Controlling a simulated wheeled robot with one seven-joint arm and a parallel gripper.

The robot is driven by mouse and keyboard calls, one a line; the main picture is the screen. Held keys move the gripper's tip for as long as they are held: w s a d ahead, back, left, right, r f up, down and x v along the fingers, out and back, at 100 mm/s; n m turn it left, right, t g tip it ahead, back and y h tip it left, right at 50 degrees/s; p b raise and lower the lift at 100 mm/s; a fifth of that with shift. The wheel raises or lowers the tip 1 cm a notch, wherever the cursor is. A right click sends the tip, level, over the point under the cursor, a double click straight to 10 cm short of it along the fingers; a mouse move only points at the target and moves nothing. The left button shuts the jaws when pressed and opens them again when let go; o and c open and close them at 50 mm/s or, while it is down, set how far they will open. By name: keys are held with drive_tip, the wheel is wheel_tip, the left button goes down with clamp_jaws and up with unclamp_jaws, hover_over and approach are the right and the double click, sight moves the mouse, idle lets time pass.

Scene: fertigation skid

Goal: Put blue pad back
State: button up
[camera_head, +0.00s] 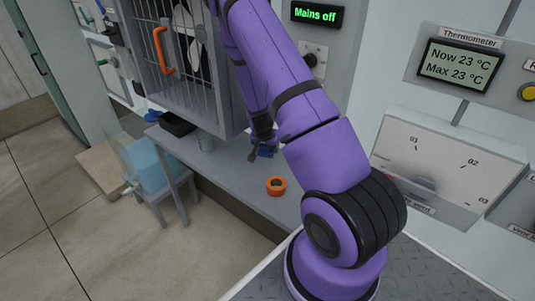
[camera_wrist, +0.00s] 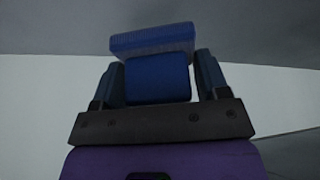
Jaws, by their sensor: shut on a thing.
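My gripper (camera_head: 258,150) is low over the grey bench, below the caged cabinet. It is shut on the blue pad (camera_head: 266,152), which is small and partly hidden by my arm in the head view. In the wrist view, the blue pad (camera_wrist: 155,82) sits between the two fingers of my gripper (camera_wrist: 160,70). A lighter, ribbed blue part (camera_wrist: 152,38) shows just beyond the fingertips; I cannot tell whether it is the pad's other end or a separate piece. I cannot tell whether the pad touches the bench.
An orange ring (camera_head: 276,186) lies on the grey bench (camera_head: 232,172) near my gripper. The caged cabinet with an orange handle (camera_head: 163,50) overhangs the bench. A light-blue container (camera_head: 150,165) is lower left.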

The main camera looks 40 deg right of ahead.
sight(267, 153)
wheel_tip(267, 153, down, 3)
drive_tip(key=shift+r, duration=0.1)
drive_tip(key=shift+d+f, duration=0.2)
drive_tip(key=shift+f, duration=0.35)
drive_tip(key=o, duration=1)
drive_tip(key=shift+r, duration=0.1)
drive_tip(key=v, duration=1.2)
